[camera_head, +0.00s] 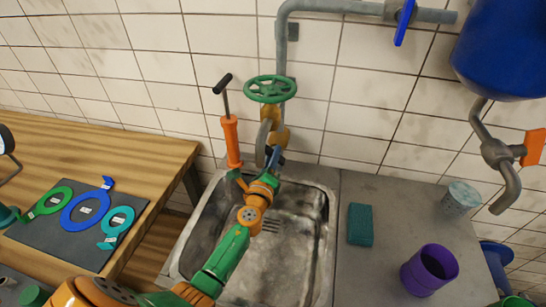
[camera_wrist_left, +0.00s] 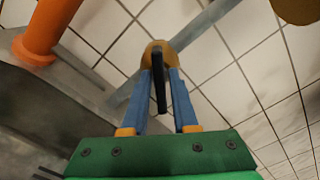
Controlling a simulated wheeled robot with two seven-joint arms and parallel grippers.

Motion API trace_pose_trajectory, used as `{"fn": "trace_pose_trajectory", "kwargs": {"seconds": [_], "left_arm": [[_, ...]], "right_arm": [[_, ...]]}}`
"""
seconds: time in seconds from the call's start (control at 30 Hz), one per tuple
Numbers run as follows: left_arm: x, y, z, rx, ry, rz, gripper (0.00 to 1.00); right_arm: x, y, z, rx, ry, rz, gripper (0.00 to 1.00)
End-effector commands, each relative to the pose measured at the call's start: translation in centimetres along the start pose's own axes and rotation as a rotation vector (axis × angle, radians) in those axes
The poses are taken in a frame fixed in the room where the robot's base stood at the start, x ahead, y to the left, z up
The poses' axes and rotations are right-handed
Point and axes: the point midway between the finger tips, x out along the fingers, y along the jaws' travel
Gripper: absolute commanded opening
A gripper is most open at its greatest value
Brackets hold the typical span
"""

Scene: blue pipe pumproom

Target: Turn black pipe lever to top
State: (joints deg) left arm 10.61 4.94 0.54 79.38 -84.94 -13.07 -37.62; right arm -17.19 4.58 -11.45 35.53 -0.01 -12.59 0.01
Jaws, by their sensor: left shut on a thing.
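The black pipe lever (camera_wrist_left: 160,92) shows in the left wrist view, running from a round tan fitting (camera_wrist_left: 158,54) on a grey pipe to between my blue fingers. My left gripper (camera_wrist_left: 166,95) is shut on the lever. In the head view my left gripper (camera_head: 275,157) is at the lower end of the wall pipe, below the green handwheel (camera_head: 270,89) and the brass-coloured fitting (camera_head: 281,137). The lever is hard to make out there, largely hidden by the gripper. My right gripper is not in view.
An orange hand pump (camera_head: 231,142) with a black handle stands close left of the gripper. A metal sink (camera_head: 290,260) lies below. A teal sponge (camera_head: 360,225) and a purple cup (camera_head: 429,269) are on the right counter. A wooden table (camera_head: 150,160) is at left.

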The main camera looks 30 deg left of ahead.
Motion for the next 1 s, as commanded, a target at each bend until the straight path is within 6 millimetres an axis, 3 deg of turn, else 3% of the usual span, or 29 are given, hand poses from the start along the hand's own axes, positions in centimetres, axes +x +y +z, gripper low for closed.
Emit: {"fn": "trace_pose_trajectory", "kwargs": {"seconds": [0.6,1.0], "left_arm": [[0.0,0.2,-0.1,-0.492,0.0,0.001,0.0],[0.0,0.2,-0.1,-0.648,-0.001,0.002,0.0]], "right_arm": [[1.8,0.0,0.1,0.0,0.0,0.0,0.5],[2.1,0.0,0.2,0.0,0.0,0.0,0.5]]}}
